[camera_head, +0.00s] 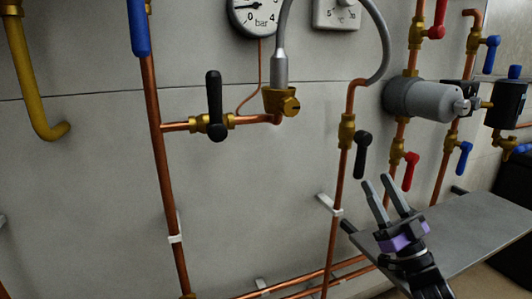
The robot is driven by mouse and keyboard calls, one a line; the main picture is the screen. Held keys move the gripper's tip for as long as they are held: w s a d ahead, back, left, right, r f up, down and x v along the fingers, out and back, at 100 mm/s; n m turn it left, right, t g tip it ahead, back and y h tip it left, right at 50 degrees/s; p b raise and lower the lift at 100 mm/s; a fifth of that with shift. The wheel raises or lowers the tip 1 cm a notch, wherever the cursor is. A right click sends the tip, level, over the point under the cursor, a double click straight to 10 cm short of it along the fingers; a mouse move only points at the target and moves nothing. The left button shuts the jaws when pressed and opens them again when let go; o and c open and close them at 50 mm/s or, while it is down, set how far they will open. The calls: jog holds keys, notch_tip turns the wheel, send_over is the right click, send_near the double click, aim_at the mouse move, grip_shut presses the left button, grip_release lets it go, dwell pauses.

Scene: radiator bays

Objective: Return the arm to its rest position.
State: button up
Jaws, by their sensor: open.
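My gripper (380,183) is at the lower right, with its two grey fingers pointing up and slightly left. The fingers are apart with nothing between them. A purple band (402,236) shows at its base, and my black wrist runs down out of the bottom edge. The gripper appears in front of the grey shelf (480,222) and the wall. Its fingertips appear just below and right of a black valve lever (361,155); I cannot tell the gap in depth.
Copper pipes (163,165) run along the grey wall. A black-handled valve (214,105), a pressure gauge (257,12), a grey hose (378,50), a grey cylinder (424,99) and red (410,171) and blue (464,158) levers surround the space. The wall's lower left is clear.

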jog(key=s+a+f+m+g+h, duration=0.1)
jog(key=s+a+f+m+h, duration=0.1)
jog(key=s+f+m+h, duration=0.45)
jog(key=s+a+f+m+h, duration=0.1)
jog(key=s+f+h, duration=0.3)
jog(key=s, duration=0.6)
jog(key=s+a+f+m+g+h, duration=0.1)
jog(key=s+a+f+m+h, duration=0.15)
jog(key=s+f+h, duration=0.45)
jog(key=s+a+f+n+g+y, duration=0.1)
jog(key=s+f+n+g+y, duration=0.2)
jog(key=s, duration=1)
jog(key=s+a+f+g+y, duration=0.1)
jog(key=s+f+g+y, duration=0.2)
jog(key=s, duration=1)
notch_tip(320, 180, up, 31)
jog(key=g+p, duration=0.1)
jog(key=p, duration=2.9)
jog(key=shift+s+a, duration=0.4)
jog(key=shift+s, duration=0.05)
